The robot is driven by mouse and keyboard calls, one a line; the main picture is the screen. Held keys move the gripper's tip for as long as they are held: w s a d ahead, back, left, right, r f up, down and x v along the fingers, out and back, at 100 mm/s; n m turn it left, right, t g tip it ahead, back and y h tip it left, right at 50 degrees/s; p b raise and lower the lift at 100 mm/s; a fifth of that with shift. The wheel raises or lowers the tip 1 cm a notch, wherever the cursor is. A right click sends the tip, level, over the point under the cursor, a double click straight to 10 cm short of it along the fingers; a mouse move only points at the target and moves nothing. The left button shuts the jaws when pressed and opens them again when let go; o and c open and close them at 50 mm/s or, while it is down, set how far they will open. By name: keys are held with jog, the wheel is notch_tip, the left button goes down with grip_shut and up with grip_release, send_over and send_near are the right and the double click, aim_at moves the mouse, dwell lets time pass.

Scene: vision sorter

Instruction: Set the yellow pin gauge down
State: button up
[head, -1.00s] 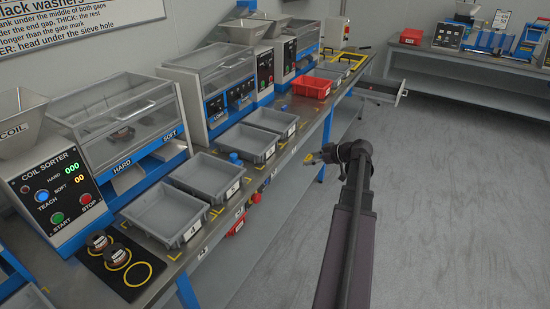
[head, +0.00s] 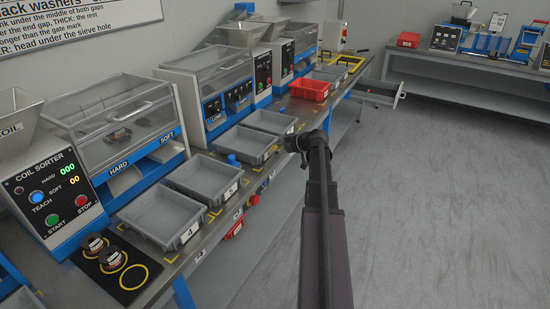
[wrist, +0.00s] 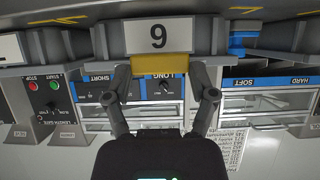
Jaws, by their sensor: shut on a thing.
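My gripper (wrist: 160,76) is shut on the yellow pin gauge (wrist: 160,63) in the wrist view, with a finger on each side of it. I cannot tell whether the gauge touches that panel. In the head view the end of my arm (head: 306,144) is at the bench's front edge, and the gauge cannot be made out there.
The steel bench (head: 208,238) carries grey bins (head: 160,218), a red bin (head: 309,90) and sorting machines. The coil sorter (head: 60,195) stands at the near left. An open drawer (head: 380,90) juts out at the far end. The floor right of my arm is clear.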

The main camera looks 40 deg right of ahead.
jog(key=shift+w, duration=0.15)
jog(key=shift+f+b, duration=1.8)
jog(key=shift+f, duration=0.1)
jog(key=o, duration=0.9)
jog(key=shift+o, duration=0.2)
